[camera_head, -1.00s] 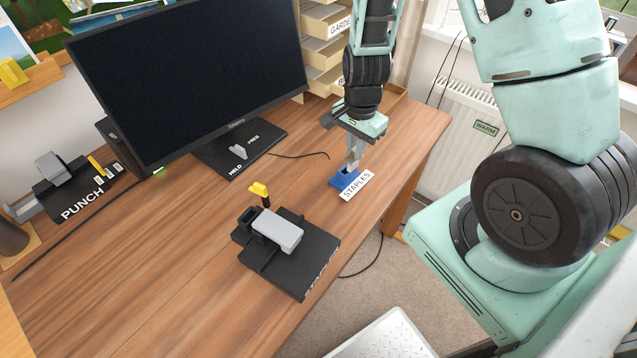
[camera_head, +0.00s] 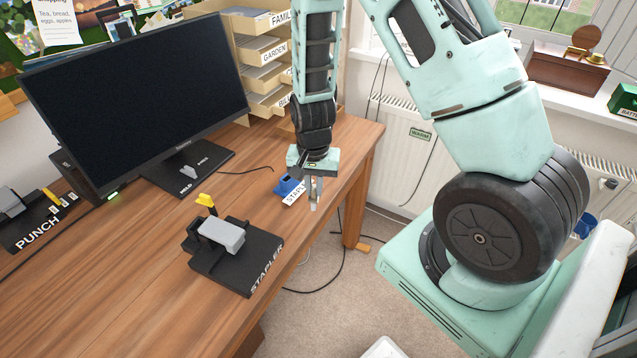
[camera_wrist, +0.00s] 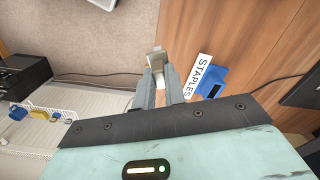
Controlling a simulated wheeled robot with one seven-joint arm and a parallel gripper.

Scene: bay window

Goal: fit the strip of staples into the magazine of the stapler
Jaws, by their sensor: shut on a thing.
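My gripper (camera_head: 314,191) points down just beyond the desk's right edge, near the blue staple holder (camera_head: 287,186). In the wrist view its fingers (camera_wrist: 157,88) are shut on a small pale metallic piece, the strip of staples (camera_wrist: 157,62), which juts past the fingertips. The blue holder also shows in the wrist view (camera_wrist: 213,82), beside its STAPLES label, with a dark slot that looks empty. The stapler (camera_head: 222,236) stands on a black base lettered STAPLER, left of and nearer than the gripper. It has a grey body and a yellow-topped post behind it. Its magazine's inside cannot be made out.
A monitor (camera_head: 140,105) stands at the back of the desk (camera_head: 120,290), with a cable trailing from it. A black punch stand (camera_head: 35,225) is at the far left. Drawers (camera_head: 262,50) stand behind. The desk between holder and stapler is clear.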

